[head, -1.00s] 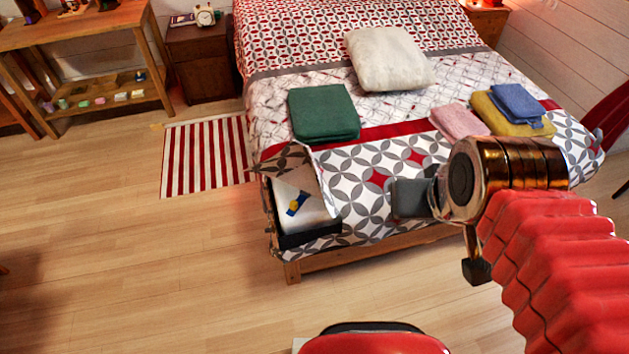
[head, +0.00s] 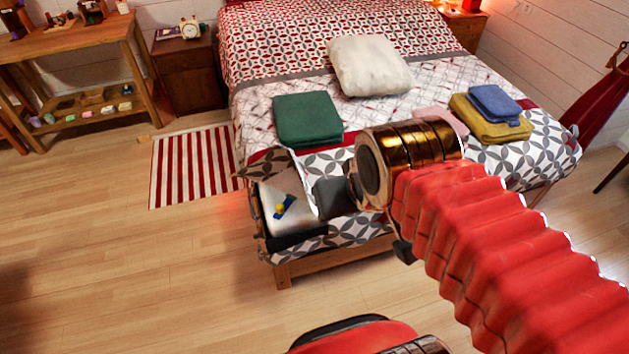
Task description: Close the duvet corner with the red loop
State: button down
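The duvet (head: 355,232), white with grey petal shapes and red accents, covers the bed. I cannot make out a red loop there.
A green folded cloth (head: 308,119), a cream pillow (head: 369,65), a pink cloth (head: 440,116) and yellow (head: 490,122) and blue (head: 495,103) folded cloths lie on the bed. A striped rug (head: 192,165) and nightstand (head: 190,75) are at left. The floor (head: 130,270) front left is clear.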

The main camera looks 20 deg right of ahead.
aim_at(279, 168)
jog(key=z, duration=0.05)
jog(key=i, duration=0.95)
jog(key=u, duration=0.05)
